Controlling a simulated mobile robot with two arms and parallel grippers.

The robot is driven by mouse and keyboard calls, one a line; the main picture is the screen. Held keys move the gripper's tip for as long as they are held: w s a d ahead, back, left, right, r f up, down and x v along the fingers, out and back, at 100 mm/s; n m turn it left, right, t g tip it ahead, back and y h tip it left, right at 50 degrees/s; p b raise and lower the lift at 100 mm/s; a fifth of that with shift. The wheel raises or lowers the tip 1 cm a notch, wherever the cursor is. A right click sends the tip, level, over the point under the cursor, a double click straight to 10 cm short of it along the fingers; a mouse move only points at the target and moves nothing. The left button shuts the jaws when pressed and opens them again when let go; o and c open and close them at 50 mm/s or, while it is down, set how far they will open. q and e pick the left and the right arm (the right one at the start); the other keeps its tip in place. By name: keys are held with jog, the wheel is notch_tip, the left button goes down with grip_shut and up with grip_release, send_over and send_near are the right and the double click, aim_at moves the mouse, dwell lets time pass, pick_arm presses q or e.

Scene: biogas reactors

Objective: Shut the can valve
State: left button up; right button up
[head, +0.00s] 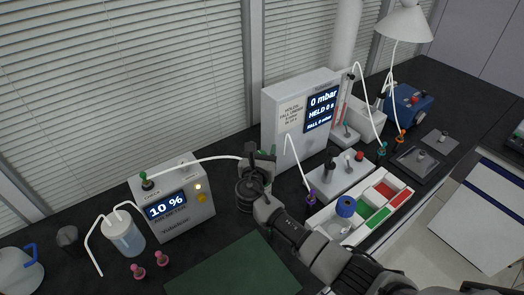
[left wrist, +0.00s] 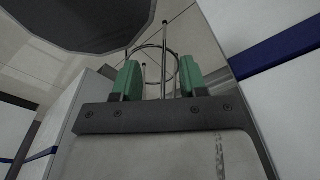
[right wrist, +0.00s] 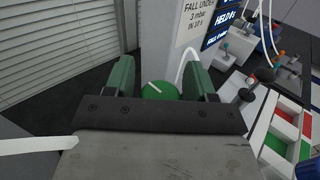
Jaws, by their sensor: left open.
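A green round knob (right wrist: 160,91) with a white bar across its top shows in the right wrist view; it looks like the can valve. My right gripper (right wrist: 161,80) is open, with one green finger on each side of the knob and gaps visible beside it. In the head view my right gripper (head: 260,160) is between the analyser box and the tall display unit, and hides the knob and whatever is under it. My left gripper (left wrist: 158,78) is open and empty, away from the bench objects; it is not in the head view.
The analyser box (head: 172,200) reading 10 % stands left, its white tube (head: 200,160) running to my right gripper. The display unit (head: 300,115) reading 0 mbar stands close on the right. A sectioned tray (head: 345,228) is in front. The green mat (head: 235,270) is clear.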

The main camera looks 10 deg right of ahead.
jog(key=shift+s+f, duration=0.1)
jog(key=shift+s, duration=0.05)
jog(key=shift+s+a, duration=0.2)
jog(key=shift+s, duration=0.1)
jog(key=b+v, duration=0.2)
jog(key=v, duration=0.8)
